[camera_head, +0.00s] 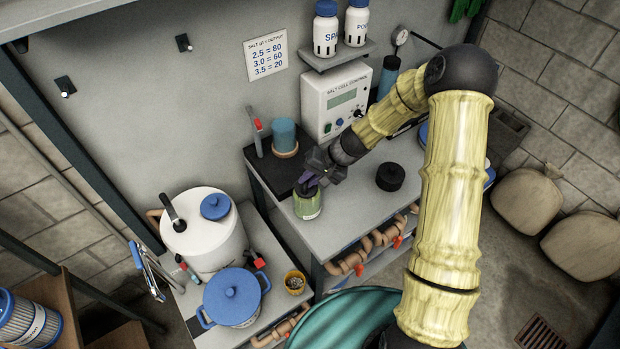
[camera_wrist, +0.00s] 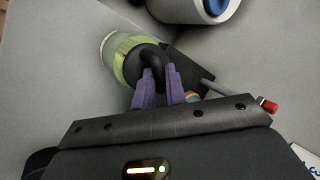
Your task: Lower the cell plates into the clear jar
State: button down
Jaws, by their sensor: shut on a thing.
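The clear jar (camera_head: 307,208), with pale green showing inside, stands near the left front edge of the grey bench. In the wrist view the jar (camera_wrist: 108,45) is at upper left. My gripper (camera_head: 309,184) is right over the jar. Its purple fingers (camera_wrist: 165,82) are shut on the black looped handle of the cell plates (camera_wrist: 141,64). The round black top of the plates overlaps the jar's mouth in the wrist view. The plates below it are hidden, and I cannot tell how deep they sit.
A black mat (camera_head: 262,160) with a blue cylinder (camera_head: 285,135) lies behind the jar. A black knobbed lid (camera_head: 390,177) sits on the bench to the right. The salt cell control box (camera_head: 335,100) stands at the back. A white tank (camera_head: 203,237) and blue pot (camera_head: 232,298) stand lower left.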

dwell(0.4)
jog(key=c, duration=1.3)
grip_release()
jog(key=shift+c, duration=0.2)
jog(key=shift+f, duration=0.15)
jog(key=b+v, duration=0.3)
jog(key=v, duration=1.4)
jog(key=shift+r+b, duration=0.3)
jog(key=shift+b, duration=0.1)
jog(key=shift+d, duration=0.15)
